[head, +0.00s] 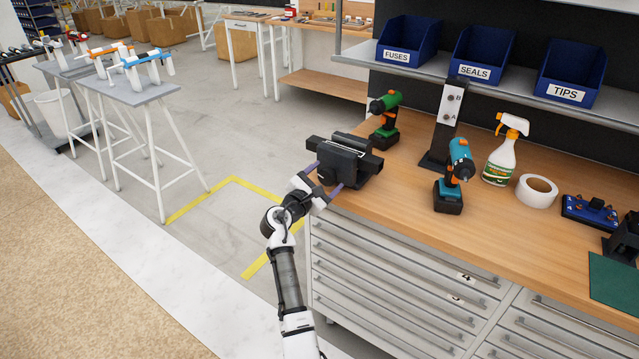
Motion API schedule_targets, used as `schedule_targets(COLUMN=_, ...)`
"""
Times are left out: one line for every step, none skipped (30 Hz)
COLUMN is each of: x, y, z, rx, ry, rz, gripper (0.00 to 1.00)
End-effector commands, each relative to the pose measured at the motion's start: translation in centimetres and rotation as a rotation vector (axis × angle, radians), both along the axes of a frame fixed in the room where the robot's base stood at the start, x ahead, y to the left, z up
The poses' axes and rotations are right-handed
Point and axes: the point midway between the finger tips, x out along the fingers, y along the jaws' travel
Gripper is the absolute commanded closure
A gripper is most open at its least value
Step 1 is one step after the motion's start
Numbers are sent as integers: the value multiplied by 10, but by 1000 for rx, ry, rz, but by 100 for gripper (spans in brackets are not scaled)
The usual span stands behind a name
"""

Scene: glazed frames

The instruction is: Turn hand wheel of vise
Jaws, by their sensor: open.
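The black vise (349,152) stands on the left front corner of the wooden workbench (400,222). My gripper (325,177) is at the vise's front left side, just off the bench edge. Its two purple fingers are spread apart, one on each side of the vise's near end. The hand wheel cannot be made out clearly; that end of the vise is dark and partly covered by my gripper. I cannot tell whether the fingers touch it.
A green drill (385,120) stands close behind the vise. A teal drill (455,177), a spray bottle (502,155) and a tape roll (537,191) stand to the right. Drawers (400,270) lie below the bench top. The floor (225,160) left of the bench is open.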

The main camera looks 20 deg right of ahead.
Motion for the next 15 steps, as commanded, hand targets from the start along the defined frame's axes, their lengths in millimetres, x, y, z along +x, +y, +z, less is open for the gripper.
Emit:
schedule_targets(x=-2, y=3, z=-2, rx=0, ry=0, rz=1, gripper=28)
schedule_targets(x=-3, y=5, z=-2, rx=0, ry=0, rz=1, gripper=28)
schedule_targets(x=-6, y=9, z=-3, rx=1, ry=0, rz=3, gripper=28)
schedule_targets(x=-8, y=13, z=-3, rx=1, ry=0, rz=3, gripper=28)
schedule_targets(x=-11, y=16, z=-3, rx=1, ry=0, rz=3, gripper=28)
schedule_targets(x=-16, y=22, z=-4, rx=2, ry=-1, rz=3, gripper=28)
schedule_targets(x=-20, y=27, z=-5, rx=1, ry=0, rz=4, gripper=28)
schedule_targets(x=-24, y=33, z=-5, rx=1, ry=-2, rz=4, gripper=28)
schedule_targets(x=-30, y=41, z=-5, rx=1, ry=-2, rz=4, gripper=28)
schedule_targets(x=-35, y=47, z=-5, rx=1, ry=-2, rz=4, gripper=28)
schedule_targets(x=-39, y=52, z=-5, rx=1, ry=-1, rz=4, gripper=28)
schedule_targets(x=-45, y=60, z=-5, rx=1, ry=-2, rz=4, gripper=28)
schedule_targets(x=-49, y=65, z=-4, rx=0, ry=-2, rz=4, gripper=28)
schedule_targets(x=-54, y=70, z=-4, rx=1, ry=-2, rz=4, gripper=28)
schedule_targets(x=-59, y=76, z=-4, rx=1, ry=-2, rz=3, gripper=28)
